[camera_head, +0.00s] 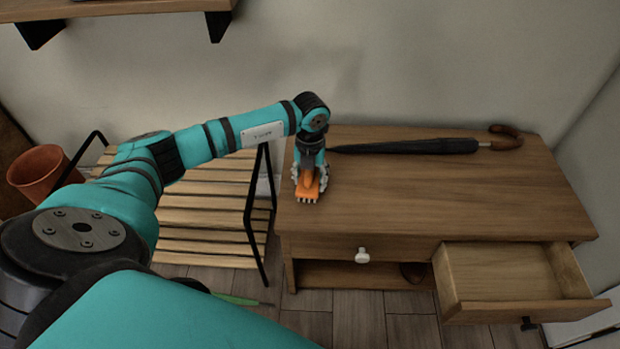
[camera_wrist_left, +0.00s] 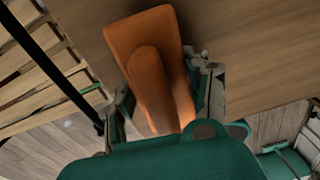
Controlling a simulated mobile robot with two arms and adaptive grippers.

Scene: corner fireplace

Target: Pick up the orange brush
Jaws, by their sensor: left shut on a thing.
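The orange brush (camera_head: 309,183) is at the left end of the wooden table top, with its pale bristles toward the front edge. It also shows large in the left wrist view (camera_wrist_left: 150,62), between the two fingers. My left gripper (camera_head: 310,172) reaches down over the table and is shut on the brush. In the left wrist view its fingers (camera_wrist_left: 163,100) lie on either side of the brush. I cannot tell whether the brush touches the table. My right gripper is in neither view.
A black umbrella (camera_head: 410,146) with a brown handle lies along the back of the table (camera_head: 440,200). A drawer (camera_head: 505,275) stands open at the front right. A slatted rack (camera_head: 215,210) is left of the table, and a terracotta pot (camera_head: 38,172) is at far left.

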